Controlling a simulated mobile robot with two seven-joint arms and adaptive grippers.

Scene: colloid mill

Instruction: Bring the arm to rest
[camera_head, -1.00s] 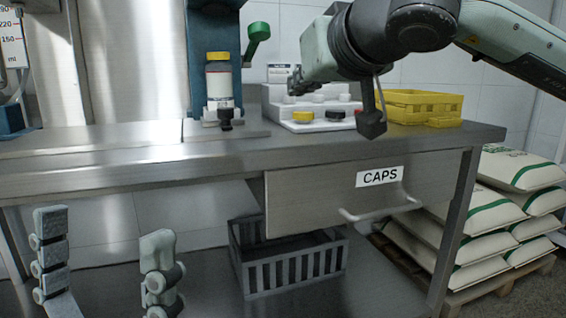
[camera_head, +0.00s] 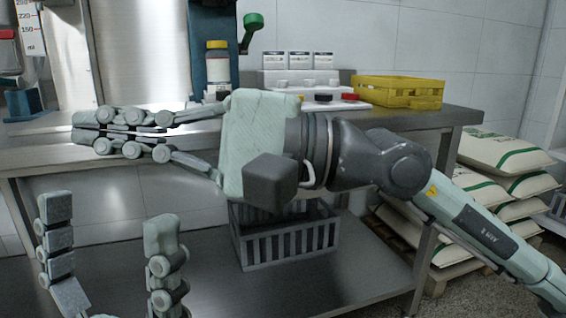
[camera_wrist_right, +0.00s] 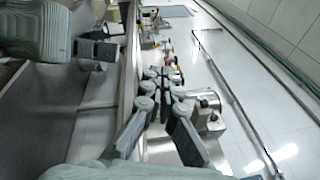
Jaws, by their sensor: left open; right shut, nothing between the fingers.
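My right gripper (camera_head: 92,132) is shut and empty in the head view. It points left, level in front of the workbench (camera_head: 40,160), and its forearm crosses the picture from the lower right. The same gripper (camera_wrist_right: 160,76) shows in the right wrist view with its fingertips together. My left gripper (camera_head: 108,215) is at the lower left of the head view, fingers pointing up and wide apart, with nothing between them. My right arm hides the front of the drawer.
On the bench stand a bottle with a yellow lid (camera_head: 217,66), a white stand with caps (camera_head: 323,97) and a yellow crate (camera_head: 400,90). A dark slatted crate (camera_head: 288,246) is on the shelf below. Sacks (camera_head: 495,155) are stacked at right.

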